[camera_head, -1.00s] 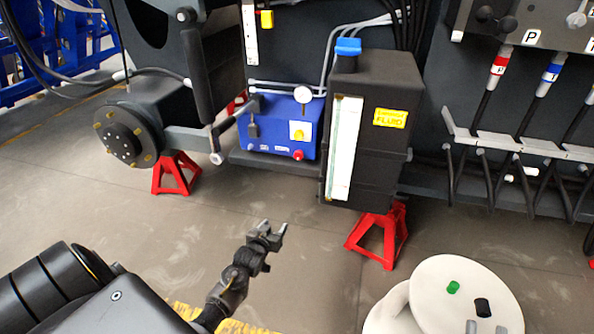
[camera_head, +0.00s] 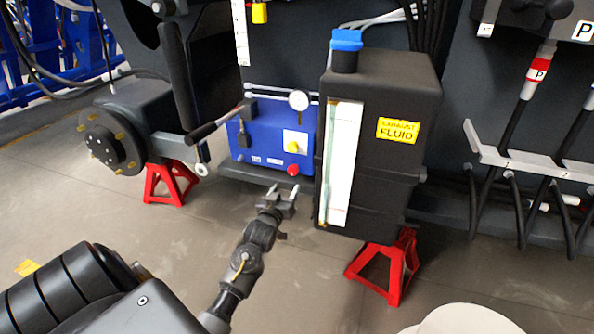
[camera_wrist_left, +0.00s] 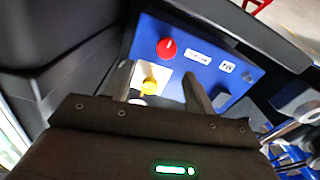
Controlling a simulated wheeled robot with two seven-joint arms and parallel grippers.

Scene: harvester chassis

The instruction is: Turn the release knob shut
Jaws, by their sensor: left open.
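The blue pump box (camera_head: 262,152) stands on a dark ledge of the chassis. A red knob (camera_head: 293,170) sits low on its front, and a yellow knob (camera_head: 291,147) sits on a white plate above it. I take the red one as the release knob. In the left wrist view the red knob (camera_wrist_left: 167,48) has a pale mark, and the yellow knob (camera_wrist_left: 150,86) shows between the fingers. My left gripper (camera_head: 284,190) is open and empty, just below and in front of the box. It appears apart from both knobs. My right gripper is not in view.
A black exhaust fluid tank (camera_head: 378,140) with a blue cap stands close right of the box. A black lever (camera_head: 213,124) sticks out left from the box, and a gauge (camera_head: 298,100) rises above it. Red stands (camera_head: 170,183) are below. The floor in front is clear.

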